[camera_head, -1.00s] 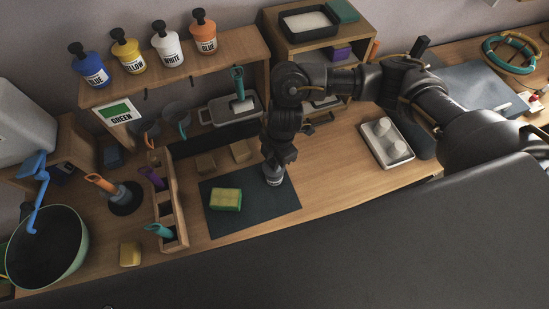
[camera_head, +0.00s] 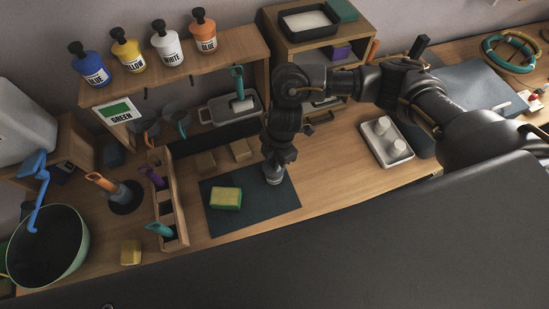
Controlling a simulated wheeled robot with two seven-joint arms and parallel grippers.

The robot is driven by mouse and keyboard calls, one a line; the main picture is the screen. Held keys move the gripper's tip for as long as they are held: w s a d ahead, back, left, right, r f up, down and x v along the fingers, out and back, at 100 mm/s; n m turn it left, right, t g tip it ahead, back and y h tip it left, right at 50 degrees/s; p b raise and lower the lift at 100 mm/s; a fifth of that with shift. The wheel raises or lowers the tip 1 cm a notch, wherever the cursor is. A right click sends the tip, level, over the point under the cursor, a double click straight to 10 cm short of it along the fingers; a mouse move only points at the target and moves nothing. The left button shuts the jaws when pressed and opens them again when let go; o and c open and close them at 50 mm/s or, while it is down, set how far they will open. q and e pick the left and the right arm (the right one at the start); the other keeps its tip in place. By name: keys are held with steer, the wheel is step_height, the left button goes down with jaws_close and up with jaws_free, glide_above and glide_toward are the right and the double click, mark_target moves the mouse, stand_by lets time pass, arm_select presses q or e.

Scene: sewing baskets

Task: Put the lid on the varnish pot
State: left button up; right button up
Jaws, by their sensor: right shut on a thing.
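My right gripper (camera_head: 276,162) points down over the dark mat (camera_head: 240,217), toward its back right part. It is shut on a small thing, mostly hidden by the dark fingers. A small grey, round, pot-like thing (camera_head: 273,178) shows right below the fingertips, upright on the mat. It looks like the varnish pot. I cannot tell the lid apart from the fingers and the pot at this size, nor whether it sits on the rim. My left gripper is not in view.
A yellow-green sponge (camera_head: 226,198) lies on the mat, left of the gripper. Two small brown blocks (camera_head: 239,150) lie behind the mat. A wooden tool rack (camera_head: 176,205) stands to the left. A tray with two pale round things (camera_head: 387,143) lies to the right, with bare table between.

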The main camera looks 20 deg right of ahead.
steer(key=shift+f+b, duration=0.45)
steer(key=shift+f, duration=0.3)
stand_by(0.3)
steer(key=o, duration=1)
step_height(320, 180, up, 11)
steer(key=d, duration=0.1)
steer(key=shift+w+d+f, duration=0.15)
steer(key=shift+w+d, duration=0.1)
